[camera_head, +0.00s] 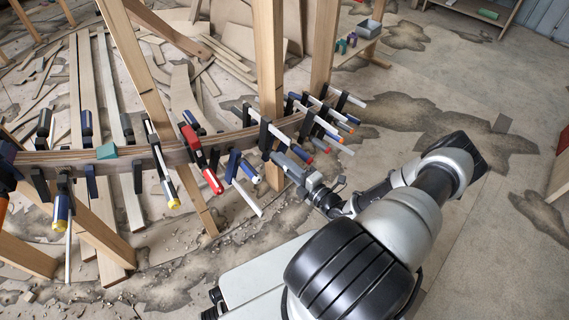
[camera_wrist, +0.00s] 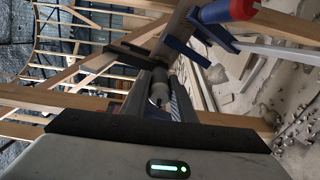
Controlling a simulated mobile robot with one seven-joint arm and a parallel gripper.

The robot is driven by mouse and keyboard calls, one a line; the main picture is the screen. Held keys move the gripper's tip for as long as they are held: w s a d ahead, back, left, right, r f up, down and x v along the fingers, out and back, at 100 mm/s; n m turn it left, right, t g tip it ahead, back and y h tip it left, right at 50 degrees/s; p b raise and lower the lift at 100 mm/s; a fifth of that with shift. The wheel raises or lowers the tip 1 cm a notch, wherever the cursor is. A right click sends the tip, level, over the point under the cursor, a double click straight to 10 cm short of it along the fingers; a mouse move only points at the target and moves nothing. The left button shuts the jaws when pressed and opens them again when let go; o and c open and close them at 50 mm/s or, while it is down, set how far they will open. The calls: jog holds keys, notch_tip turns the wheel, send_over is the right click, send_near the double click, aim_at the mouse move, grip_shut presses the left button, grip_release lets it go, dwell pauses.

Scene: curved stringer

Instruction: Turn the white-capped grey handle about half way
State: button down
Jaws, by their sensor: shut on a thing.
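The grey handle (camera_head: 289,164) belongs to a clamp on the curved wooden stringer (camera_head: 230,139), near its right part. My gripper (camera_head: 313,184) reaches it from the lower right and is shut on it. In the wrist view the handle (camera_wrist: 160,89) shows as a grey cylinder lying between the two dark fingers of my gripper (camera_wrist: 164,92). The fingers hide part of the handle. I cannot make out its white cap clearly, nor how far it is turned.
A red-handled clamp (camera_head: 201,160) and a blue-and-white one (camera_head: 238,164) sit just left. Several more clamps crowd the stringer to the right. A wooden post (camera_head: 269,70) rises behind. The floor at the right (camera_head: 480,230) is clear.

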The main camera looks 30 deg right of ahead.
dwell(0.4)
jog(key=c, duration=1.5)
grip_release()
jog(key=shift+s, duration=0.15)
jog(key=p+v, duration=0.2)
jog(key=v, duration=1.5)
jog(key=shift+s, duration=0.1)
